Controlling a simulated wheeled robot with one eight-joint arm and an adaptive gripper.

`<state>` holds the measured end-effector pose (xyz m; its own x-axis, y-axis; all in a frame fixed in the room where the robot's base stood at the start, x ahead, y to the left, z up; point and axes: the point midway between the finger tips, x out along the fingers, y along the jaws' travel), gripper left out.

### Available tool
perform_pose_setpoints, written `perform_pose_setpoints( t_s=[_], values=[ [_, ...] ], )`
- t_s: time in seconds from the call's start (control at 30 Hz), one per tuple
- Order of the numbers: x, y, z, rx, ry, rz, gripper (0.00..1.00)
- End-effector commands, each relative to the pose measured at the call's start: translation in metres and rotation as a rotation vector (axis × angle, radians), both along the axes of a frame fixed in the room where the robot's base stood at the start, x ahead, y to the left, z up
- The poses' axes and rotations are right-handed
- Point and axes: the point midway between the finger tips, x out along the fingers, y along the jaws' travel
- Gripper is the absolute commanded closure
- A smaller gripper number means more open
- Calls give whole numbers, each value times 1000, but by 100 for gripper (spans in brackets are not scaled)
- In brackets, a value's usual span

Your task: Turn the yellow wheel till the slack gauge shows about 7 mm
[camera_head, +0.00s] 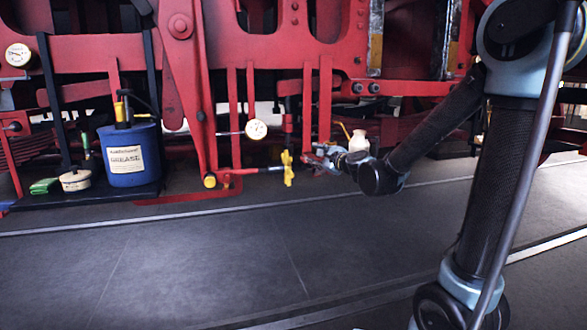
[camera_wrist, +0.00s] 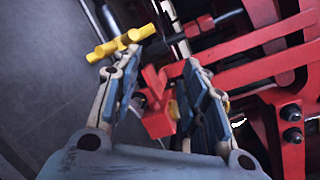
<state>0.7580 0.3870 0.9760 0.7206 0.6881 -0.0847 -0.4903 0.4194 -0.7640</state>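The yellow wheel (camera_head: 288,168) is at the low red rod in the middle of the head view. It also shows in the wrist view (camera_wrist: 121,45), just beyond the tip of my gripper's left finger; I cannot tell whether they touch. My gripper (camera_head: 313,158) is just right of the wheel in the head view. In the wrist view my gripper (camera_wrist: 160,62) has its fingers apart, with a red part (camera_wrist: 157,104) showing between them. A round white gauge (camera_head: 256,129), likely the slack gauge, is above and left of the wheel. Its reading is too small to tell.
Red frame bars (camera_wrist: 265,45) stand close right of my gripper. A second gauge (camera_head: 18,54) is at the far left. A blue grease bucket (camera_head: 130,155), a round tin (camera_head: 75,180) and a green item (camera_head: 44,186) sit at left. The grey floor (camera_head: 200,260) in front is clear.

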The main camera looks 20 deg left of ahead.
Motion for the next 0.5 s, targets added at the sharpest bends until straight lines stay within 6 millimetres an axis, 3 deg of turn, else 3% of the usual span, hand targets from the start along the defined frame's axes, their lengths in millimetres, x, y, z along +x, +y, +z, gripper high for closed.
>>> perform_pose_setpoints(
  t_s=[0.03, 0.23, 0.5],
  values=[
    [6, 15, -1, 76, 38, -18, 60],
    [27, 59, -15, 381, 221, -111, 60],
    [40, 93, -48, 670, 415, -206, 60]
  ],
)
